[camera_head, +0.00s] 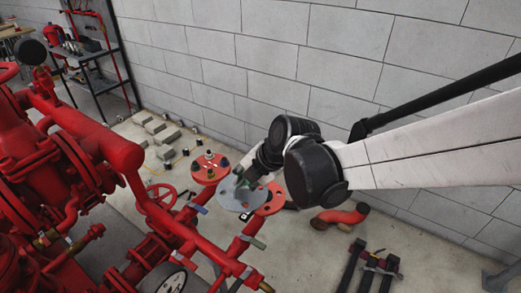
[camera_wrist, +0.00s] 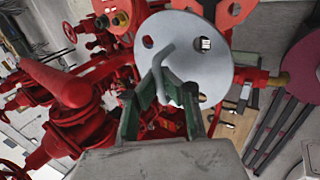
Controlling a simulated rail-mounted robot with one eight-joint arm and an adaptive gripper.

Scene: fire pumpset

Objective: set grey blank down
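The grey blank (camera_wrist: 195,75) is a flat round disc with holes and a bent grey rod handle (camera_wrist: 157,58). In the head view the blank (camera_head: 235,194) is among the red flanges, below and right of one flange and left of another. My gripper (camera_wrist: 162,92) has dark green fingers. They come together around the handle and appear shut on it. In the head view my gripper (camera_head: 243,180) is over the disc and partly hidden by my wrist. Whether the disc touches anything beneath is hidden.
Red flanges (camera_head: 209,168) (camera_head: 272,199) stand close to the disc. Red pipes and valves (camera_head: 120,155) crowd the left. A loose red elbow (camera_head: 340,217) lies on the floor at right, with dark-and-red tools (camera_head: 372,266) nearer. A block wall (camera_head: 285,55) closes the back.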

